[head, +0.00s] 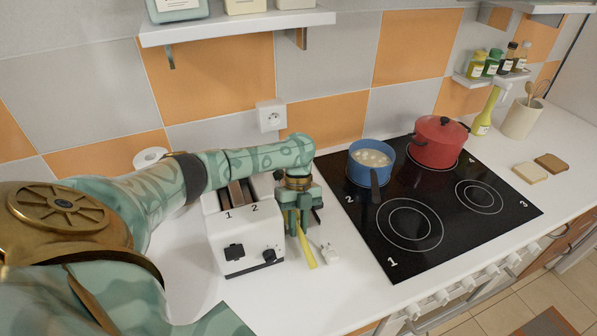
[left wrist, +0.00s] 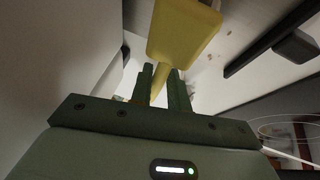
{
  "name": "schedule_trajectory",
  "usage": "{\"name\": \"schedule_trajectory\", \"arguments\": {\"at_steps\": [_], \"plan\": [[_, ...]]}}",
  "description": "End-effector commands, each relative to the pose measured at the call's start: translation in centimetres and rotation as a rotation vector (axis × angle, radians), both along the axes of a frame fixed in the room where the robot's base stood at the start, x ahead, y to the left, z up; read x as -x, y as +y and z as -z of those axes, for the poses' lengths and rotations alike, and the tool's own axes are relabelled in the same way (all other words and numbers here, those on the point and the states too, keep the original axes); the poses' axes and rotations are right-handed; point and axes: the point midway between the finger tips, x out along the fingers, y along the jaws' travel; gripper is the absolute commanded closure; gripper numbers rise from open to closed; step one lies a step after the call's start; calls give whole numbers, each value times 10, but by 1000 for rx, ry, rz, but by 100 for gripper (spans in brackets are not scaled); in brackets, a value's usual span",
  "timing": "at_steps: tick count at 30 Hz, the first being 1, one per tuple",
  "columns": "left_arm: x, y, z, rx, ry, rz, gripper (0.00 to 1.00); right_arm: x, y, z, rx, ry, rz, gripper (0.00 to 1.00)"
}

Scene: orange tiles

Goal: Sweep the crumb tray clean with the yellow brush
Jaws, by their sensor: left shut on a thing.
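My left gripper (head: 299,228) is shut on the yellow brush (head: 308,252), just right of the white toaster (head: 238,245) in the head view. The brush slants down toward the counter. In the left wrist view, the narrow part of the brush lies between the fingers of the left gripper (left wrist: 165,88), and its broad yellow part (left wrist: 184,32) extends beyond them. A few small brown specks show on the pale surface beside it. I cannot make out the crumb tray clearly; the arm and gripper hide part of the area beside the toaster. My right gripper is out of view.
The black hob (head: 445,235) carries a blue pot (head: 361,172) and a red pot (head: 437,142). Bread slices (head: 530,173) lie at the far right. The front counter strip near the toaster is mostly clear.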

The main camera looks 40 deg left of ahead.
Motion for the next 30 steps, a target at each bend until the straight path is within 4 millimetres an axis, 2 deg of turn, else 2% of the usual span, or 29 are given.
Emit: {"name": "schedule_trajectory", "arguments": {"at_steps": [16, 26, 30], "plan": [[-22, 42, 2, 0, 0, -1, 100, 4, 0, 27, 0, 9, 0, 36], [-23, 44, 0, 0, 0, 0, 100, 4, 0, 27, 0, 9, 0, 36], [-19, 38, -3, 1, 2, 2, 100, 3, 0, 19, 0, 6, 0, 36]]}}
